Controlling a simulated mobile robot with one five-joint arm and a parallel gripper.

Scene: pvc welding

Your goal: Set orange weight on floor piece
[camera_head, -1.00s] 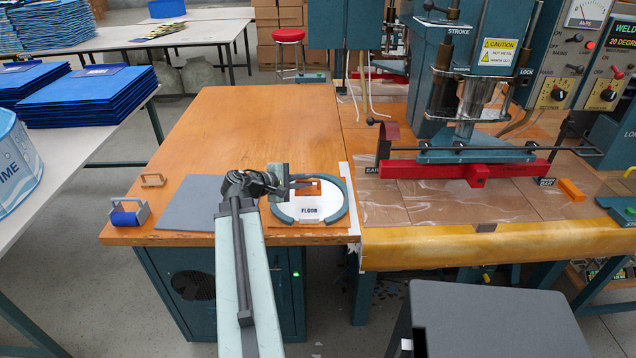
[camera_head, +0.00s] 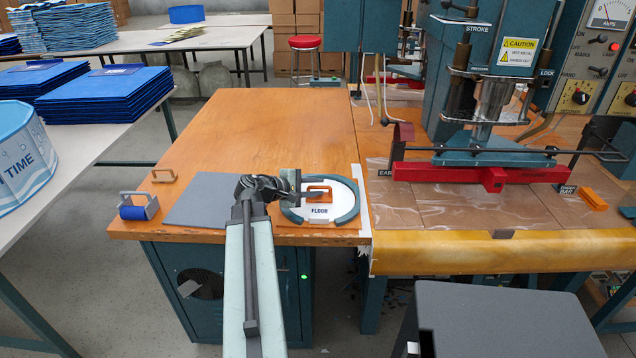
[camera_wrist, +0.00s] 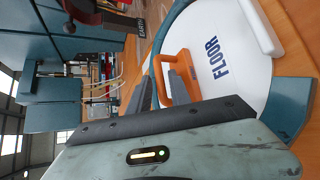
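The orange weight (camera_head: 319,187), a block with a loop handle, is over the white round floor piece (camera_head: 347,199) marked FLOOR. My gripper (camera_head: 313,193) reaches it from the left. In the wrist view the orange weight (camera_wrist: 183,61) has one dark finger inside its loop and the other outside, with the orange bar filling the gap between my gripper's fingers (camera_wrist: 162,84). The weight looks low, at or close to the floor piece (camera_wrist: 225,45); I cannot tell whether it touches. Part of the weight is hidden by the finger.
A teal curved rim (camera_head: 350,213) surrounds the floor piece. A grey mat (camera_head: 204,200), a blue roller (camera_head: 133,211) and another brown handle (camera_head: 164,175) lie to the left on the wooden table (camera_head: 260,125). The welder's red bar (camera_head: 450,173) stands right.

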